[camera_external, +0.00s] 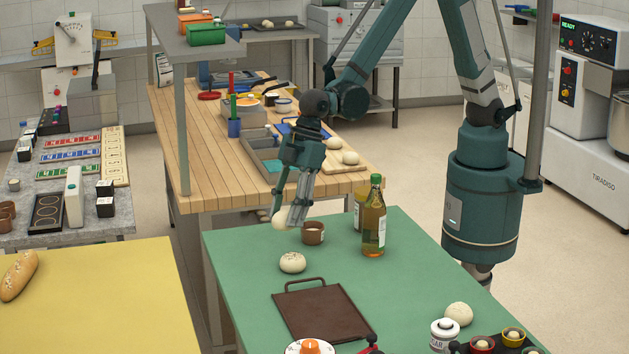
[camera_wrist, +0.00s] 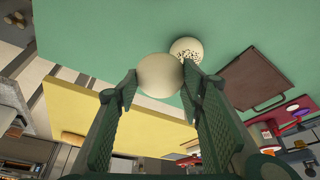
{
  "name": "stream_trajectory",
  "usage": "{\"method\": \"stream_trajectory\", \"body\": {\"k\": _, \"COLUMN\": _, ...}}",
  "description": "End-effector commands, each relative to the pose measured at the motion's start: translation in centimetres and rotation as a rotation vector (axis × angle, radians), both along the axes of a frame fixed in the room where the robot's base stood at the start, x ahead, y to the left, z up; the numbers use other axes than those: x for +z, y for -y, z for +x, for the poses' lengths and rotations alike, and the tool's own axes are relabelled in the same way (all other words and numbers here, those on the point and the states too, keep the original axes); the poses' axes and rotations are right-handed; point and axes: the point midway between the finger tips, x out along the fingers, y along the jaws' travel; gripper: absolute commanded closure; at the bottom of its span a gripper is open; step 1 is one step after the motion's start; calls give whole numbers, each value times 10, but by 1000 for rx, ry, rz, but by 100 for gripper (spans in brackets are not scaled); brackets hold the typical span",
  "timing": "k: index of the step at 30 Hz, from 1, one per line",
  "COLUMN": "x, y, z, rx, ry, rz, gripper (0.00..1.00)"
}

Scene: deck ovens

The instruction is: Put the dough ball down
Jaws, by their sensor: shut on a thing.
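My gripper (camera_external: 292,212) is shut on a pale, smooth dough ball (camera_external: 280,218) near the far left edge of the green table (camera_external: 236,262). In the wrist view the dough ball (camera_wrist: 159,76) sits between the fingertips of my gripper (camera_wrist: 160,88). It seems to be held above the table; the exact height is hard to tell. A second, speckled dough ball (camera_external: 292,263) lies on the green table, nearer the camera. In the wrist view the speckled ball (camera_wrist: 187,49) shows just beyond the held one.
A brown cup (camera_external: 313,233) stands right beside my gripper, with glass bottles (camera_external: 374,222) to its right. A brown tray (camera_external: 322,312) lies at the front. Another dough ball (camera_external: 459,313) is at the right. Green surface is clear left of the speckled ball.

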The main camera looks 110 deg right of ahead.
Motion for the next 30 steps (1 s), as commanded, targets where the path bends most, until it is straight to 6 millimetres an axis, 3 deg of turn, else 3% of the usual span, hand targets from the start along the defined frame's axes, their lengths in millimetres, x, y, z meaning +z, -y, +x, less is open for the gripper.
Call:
{"method": "stream_trajectory", "body": {"k": 15, "x": 0, "y": 160, "z": 59, "rx": -352, "ry": 4, "rz": -7, "gripper": 73}}
{"method": "stream_trajectory", "body": {"k": 30, "x": 1, "y": 324, "z": 82, "rx": -689, "ry": 21, "rz": -9, "gripper": 73}}
